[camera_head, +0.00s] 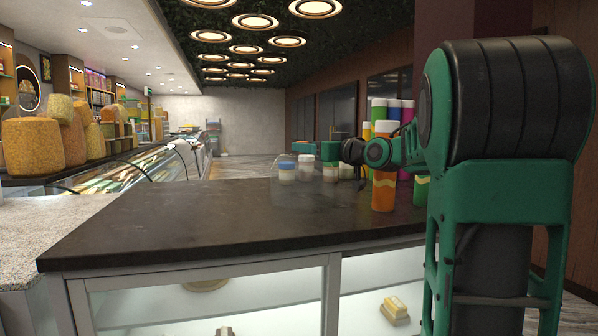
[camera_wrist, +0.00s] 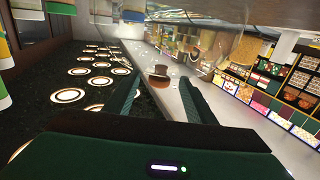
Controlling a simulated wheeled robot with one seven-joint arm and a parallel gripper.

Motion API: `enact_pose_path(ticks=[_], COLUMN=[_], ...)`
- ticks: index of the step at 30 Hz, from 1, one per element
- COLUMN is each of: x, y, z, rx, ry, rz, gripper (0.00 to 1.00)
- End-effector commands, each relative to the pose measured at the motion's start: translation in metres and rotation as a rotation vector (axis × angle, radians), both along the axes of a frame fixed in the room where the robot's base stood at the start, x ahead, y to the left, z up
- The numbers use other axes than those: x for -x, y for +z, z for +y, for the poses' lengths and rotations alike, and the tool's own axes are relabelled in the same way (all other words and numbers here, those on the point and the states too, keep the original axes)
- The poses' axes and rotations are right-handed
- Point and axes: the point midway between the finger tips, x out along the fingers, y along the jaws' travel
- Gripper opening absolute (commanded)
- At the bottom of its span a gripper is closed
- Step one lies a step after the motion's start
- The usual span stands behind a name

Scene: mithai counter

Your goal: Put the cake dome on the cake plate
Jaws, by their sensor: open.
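My gripper (camera_head: 304,149) is above the far part of the dark counter, close to several pale jars. In the wrist view my gripper (camera_wrist: 160,79) has its two green fingers spread apart with nothing held between them. A small brown object (camera_wrist: 158,73) shows beyond the fingertips, too small to name. My arm hides part of the right side of the counter in the head view.
The dark counter top (camera_head: 200,215) is bare at its left and front. Pale jars (camera_head: 287,170) stand at its far end. An orange bottle (camera_head: 383,190) and other coloured bottles stand at the right beside my arm. Sweets (camera_head: 395,308) lie behind the glass below.

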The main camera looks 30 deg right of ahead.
Motion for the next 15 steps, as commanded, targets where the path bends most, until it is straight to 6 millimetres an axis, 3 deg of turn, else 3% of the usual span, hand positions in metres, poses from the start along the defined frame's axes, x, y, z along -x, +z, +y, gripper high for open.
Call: enact_pose_path(ticks=[9, 15], x=[-0.037, -0.041], y=[0.003, 0.003], z=[0.004, 0.005], rx=[-0.002, -0.001], ry=[0.003, 0.001], rz=[0.0, 0.0], gripper=[0.5, 0.5])
